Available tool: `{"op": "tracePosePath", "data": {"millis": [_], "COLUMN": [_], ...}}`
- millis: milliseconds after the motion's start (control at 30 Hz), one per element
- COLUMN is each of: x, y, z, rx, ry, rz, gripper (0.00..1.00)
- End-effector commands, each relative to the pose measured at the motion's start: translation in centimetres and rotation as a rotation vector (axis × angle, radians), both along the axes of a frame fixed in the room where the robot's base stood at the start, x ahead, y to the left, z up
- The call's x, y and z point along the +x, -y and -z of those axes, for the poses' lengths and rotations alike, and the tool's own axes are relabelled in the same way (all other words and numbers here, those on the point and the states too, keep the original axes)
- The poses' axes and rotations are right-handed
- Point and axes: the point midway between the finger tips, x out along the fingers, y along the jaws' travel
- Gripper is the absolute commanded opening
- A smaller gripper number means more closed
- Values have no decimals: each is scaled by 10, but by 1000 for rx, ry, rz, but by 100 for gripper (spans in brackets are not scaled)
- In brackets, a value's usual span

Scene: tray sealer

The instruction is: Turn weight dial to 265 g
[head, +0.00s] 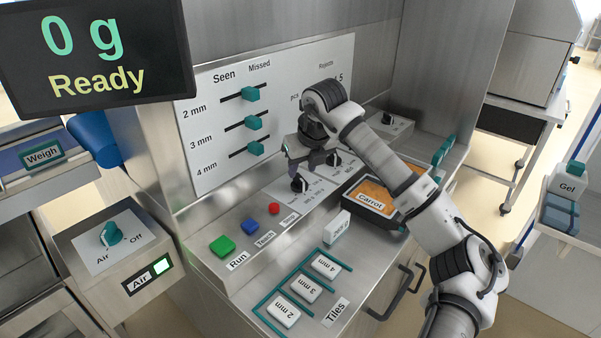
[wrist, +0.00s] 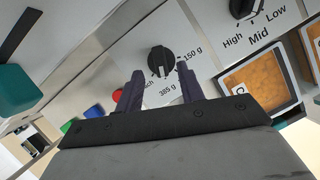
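The weight dial (wrist: 161,61) is a black knob on the pale panel, in the upper middle of the wrist view. Labels "150 g" and "385 g" stand beside and below it, and a partly hidden label ends in "ch". I cannot tell exactly where its pointer stands. In the head view the dial (head: 299,185) shows just below my gripper (head: 308,158). In the wrist view my gripper (wrist: 161,73) is open, its dark fingers apart on either side of the dial's lower part. Nothing is held, and I cannot tell whether the fingers touch the knob.
A second knob (wrist: 242,8) marked High, Mid, Low is to the right. A tray labelled Carrot (head: 348,199) lies right of the panel. A red button (head: 274,208) is to the left of the dial. The display (head: 95,52) reads "0 g Ready".

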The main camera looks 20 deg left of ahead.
Motion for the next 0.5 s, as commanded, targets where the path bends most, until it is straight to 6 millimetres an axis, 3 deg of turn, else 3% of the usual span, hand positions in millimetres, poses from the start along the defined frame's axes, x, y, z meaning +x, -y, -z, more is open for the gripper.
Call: {"op": "tracePosePath", "data": {"millis": [200,500], "x": [7,10], "y": [-9,-11], "z": [27,35], "rx": [2,0], "ry": [-2,0], "rz": [0,-1], "gripper": [38,38]}}
